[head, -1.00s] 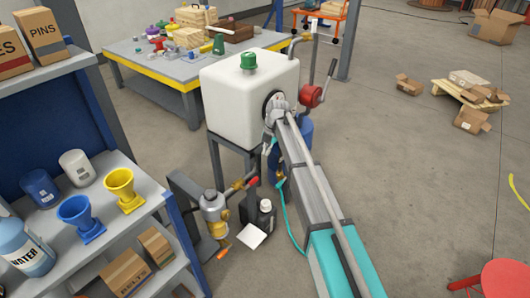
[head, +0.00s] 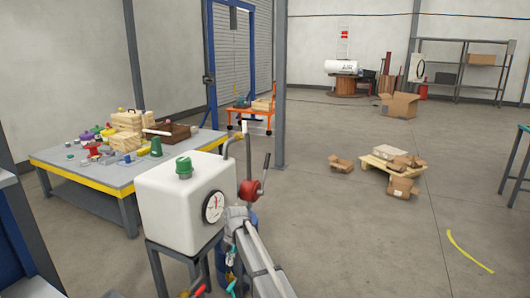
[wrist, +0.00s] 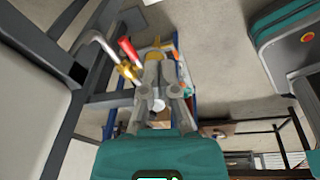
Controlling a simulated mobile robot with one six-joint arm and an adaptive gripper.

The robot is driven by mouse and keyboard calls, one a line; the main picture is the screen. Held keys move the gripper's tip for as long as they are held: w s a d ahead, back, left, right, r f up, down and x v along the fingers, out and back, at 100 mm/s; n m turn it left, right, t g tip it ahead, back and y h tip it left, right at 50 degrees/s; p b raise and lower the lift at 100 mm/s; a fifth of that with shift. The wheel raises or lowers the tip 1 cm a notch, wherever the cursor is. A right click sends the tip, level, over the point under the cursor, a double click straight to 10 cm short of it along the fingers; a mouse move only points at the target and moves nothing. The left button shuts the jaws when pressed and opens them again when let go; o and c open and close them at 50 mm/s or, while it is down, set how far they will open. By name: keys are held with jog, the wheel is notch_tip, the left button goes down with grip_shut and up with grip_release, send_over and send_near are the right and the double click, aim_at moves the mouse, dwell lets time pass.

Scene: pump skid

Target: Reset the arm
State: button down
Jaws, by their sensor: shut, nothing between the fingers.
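My gripper (wrist: 155,72) shows in the wrist view, its grey fingers closed with nothing held, beyond a teal housing. In the head view my gripper (head: 237,214) is small, at the far end of my grey arm, just right of and partly below the gauge (head: 213,206) on the white tank (head: 180,208). I cannot tell from the head view whether it touches the tank. In the wrist view a red-handled valve (wrist: 128,52) with a brass body lies left of the fingers, apart from them in the picture.
A red hand pump (head: 249,192) stands just right of the tank. The workbench (head: 85,192) behind it is crowded. A low pallet with boxes (head: 393,166) lies on the floor at right. Grey frame bars cross the wrist view at left. Open floor lies right of my arm.

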jog(key=s+d+m+h, duration=0.1)
jog(key=s+d+m, duration=1.1)
jog(key=d+m, duration=0.25)
jog(key=s+d+m+h, duration=0.1)
jog(key=s+d+m, duration=1.15)
jog(key=d, duration=0.35)
notch_tip(320, 180, up, 22)
jog(key=p, duration=2.2)
jog(key=shift+w+a+f+m+t, duration=0.2)
jog(key=shift+w+m+t, duration=0.1)
jog(key=shift+w+t, duration=0.1)
